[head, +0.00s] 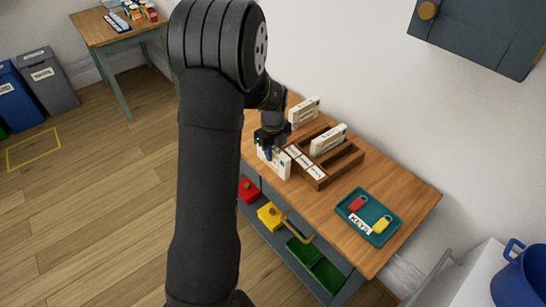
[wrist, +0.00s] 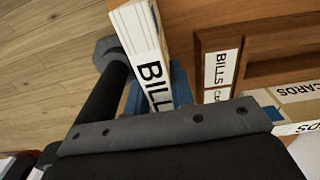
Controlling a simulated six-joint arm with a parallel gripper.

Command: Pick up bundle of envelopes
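A white bundle of envelopes (head: 275,162) stands upright at the front edge of the wooden table, left of the sorter. In the wrist view the bundle (wrist: 138,40) carries the label BILLS. My gripper (head: 268,146) is over its top, with blue fingertips on either side. In the wrist view the gripper (wrist: 160,92) shows no clear gap between fingertips and bundle, so it looks shut on it. The bundle's lower part is hidden there. Whether it touches the table is unclear.
A wooden sorter (head: 318,183) with labelled slots sits right of the bundle. One bundle (head: 328,140) stands in it and another (head: 303,112) behind. A teal tray (head: 350,194) holds key fobs at the right. A lower shelf has coloured bins. A wall cabinet (head: 480,35) hangs above.

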